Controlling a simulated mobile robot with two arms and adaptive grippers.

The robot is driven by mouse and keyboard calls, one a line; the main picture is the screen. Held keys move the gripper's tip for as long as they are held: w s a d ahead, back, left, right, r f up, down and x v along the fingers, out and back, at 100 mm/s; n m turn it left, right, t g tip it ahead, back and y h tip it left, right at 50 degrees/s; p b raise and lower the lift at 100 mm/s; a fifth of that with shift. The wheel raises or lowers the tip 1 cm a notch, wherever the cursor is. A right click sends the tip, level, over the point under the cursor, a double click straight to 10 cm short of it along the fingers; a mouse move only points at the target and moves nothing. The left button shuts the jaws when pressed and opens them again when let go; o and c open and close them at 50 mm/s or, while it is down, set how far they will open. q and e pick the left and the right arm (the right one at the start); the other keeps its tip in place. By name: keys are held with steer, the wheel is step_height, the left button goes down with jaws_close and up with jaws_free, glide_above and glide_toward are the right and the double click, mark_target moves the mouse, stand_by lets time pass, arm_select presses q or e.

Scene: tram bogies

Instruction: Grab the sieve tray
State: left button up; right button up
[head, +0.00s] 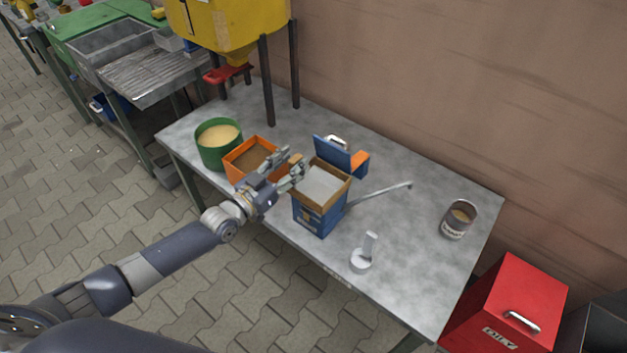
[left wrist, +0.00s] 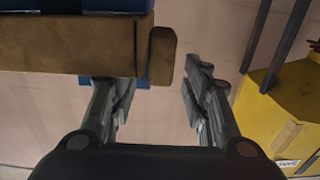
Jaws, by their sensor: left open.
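I cannot tell for certain which thing is the sieve tray; a square orange tray (head: 240,167) with a brown inside is a candidate. It stands on the grey table between a green round tub (head: 218,152) and a blue box (head: 314,217). My left gripper (head: 294,168) is open and empty, between the orange tray and the blue box, partly covering the tray's right side. In the left wrist view, my open fingers (left wrist: 158,95) point at a pale wall, with a brown and blue box part (left wrist: 70,45) close to the left finger. My right gripper is not in view.
A yellow hopper (head: 225,25) on dark legs stands at the back. A red cabinet (head: 505,305) is right.

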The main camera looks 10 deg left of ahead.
arm_select(q)
steer(key=shift+x, duration=1)
jaws_close()
steer(key=shift+r, duration=0.1)
